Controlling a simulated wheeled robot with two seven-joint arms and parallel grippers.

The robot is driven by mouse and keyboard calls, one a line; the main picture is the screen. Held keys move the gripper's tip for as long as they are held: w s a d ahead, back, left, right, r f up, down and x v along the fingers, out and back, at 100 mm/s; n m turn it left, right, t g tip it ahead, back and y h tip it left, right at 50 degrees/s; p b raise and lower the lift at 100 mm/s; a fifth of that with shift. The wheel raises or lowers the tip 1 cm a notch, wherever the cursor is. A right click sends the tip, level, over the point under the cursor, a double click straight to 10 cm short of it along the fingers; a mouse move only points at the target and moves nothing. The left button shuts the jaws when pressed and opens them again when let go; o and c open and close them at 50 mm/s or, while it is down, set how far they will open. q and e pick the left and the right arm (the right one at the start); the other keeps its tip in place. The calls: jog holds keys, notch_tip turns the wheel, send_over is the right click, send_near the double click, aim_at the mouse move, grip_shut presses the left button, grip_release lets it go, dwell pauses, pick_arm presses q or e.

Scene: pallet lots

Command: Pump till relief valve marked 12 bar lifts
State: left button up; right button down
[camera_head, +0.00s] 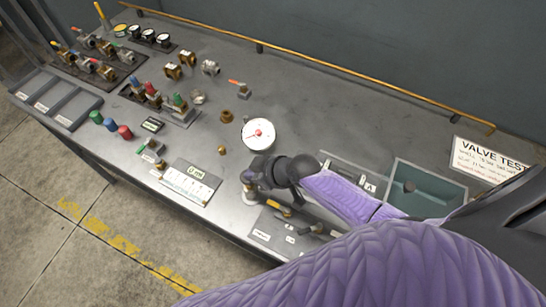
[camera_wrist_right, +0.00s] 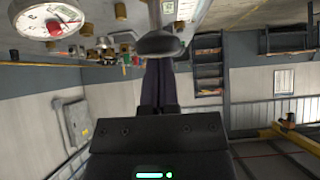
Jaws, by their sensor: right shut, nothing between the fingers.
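The white round gauge (camera_head: 258,134) with a red centre stands on the grey bench, beyond my right gripper. It also shows at the upper left of the right wrist view (camera_wrist_right: 50,18). My right gripper (camera_head: 250,180) is shut and empty above the bench's front part. In the wrist view its fingers (camera_wrist_right: 158,68) end at a dark rounded knob on a grey rod (camera_wrist_right: 158,44); I cannot tell whether they touch. Several valves stand in racks at the left, some with red and green caps (camera_head: 152,93). No 12 bar marking is readable. My left gripper is out of view.
A teal basin (camera_head: 428,190) and a "VALVE TEST" sign (camera_head: 490,160) are at the right. A yellow-handled fitting (camera_head: 278,207) lies near the front edge. A brass rail (camera_head: 320,65) runs along the back. A labelled card (camera_head: 190,182) lies at the front.

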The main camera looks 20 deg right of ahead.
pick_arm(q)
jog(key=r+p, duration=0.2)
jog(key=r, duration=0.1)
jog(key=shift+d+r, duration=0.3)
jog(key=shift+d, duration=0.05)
pick_arm(e)
jog(key=v, duration=1)
jog(key=shift+r, duration=0.6)
